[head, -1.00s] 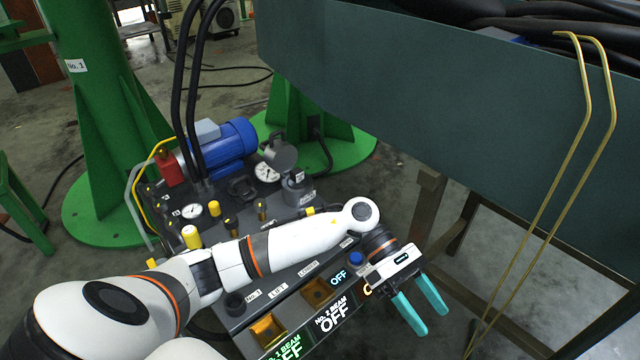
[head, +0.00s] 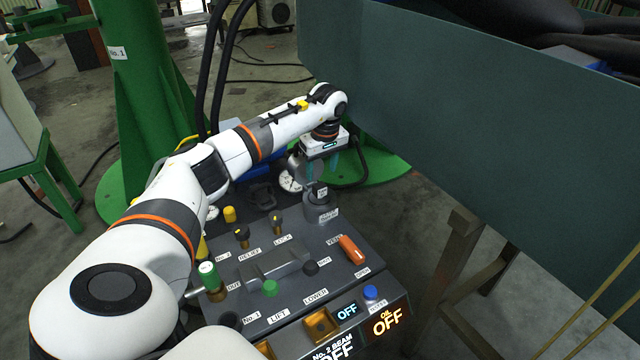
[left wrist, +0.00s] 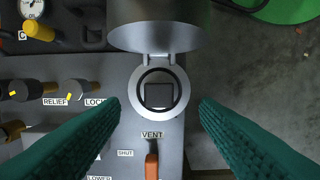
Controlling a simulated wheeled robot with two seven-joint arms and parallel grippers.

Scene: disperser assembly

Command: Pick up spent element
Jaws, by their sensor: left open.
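The spent element (left wrist: 159,95) seems to be the dark square-topped piece inside a round grey housing (left wrist: 138,92), whose hinged lid (left wrist: 158,28) stands open. The housing (head: 319,210) also shows in the head view, at the back right of the console; the element inside cannot be made out there. My left gripper (head: 323,172) is above the housing, pointing down. In the left wrist view its teal fingers (left wrist: 160,108) are open, one on each side of the housing, with nothing between them in their grip. My right gripper is in neither view.
The console (head: 300,262) carries several knobs, an orange vent lever (head: 352,250) and a pressure gauge (left wrist: 33,8). A large dark green trough (head: 450,120) on a wooden stand (head: 462,270) fills the right. A green column (head: 150,100) stands at the left.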

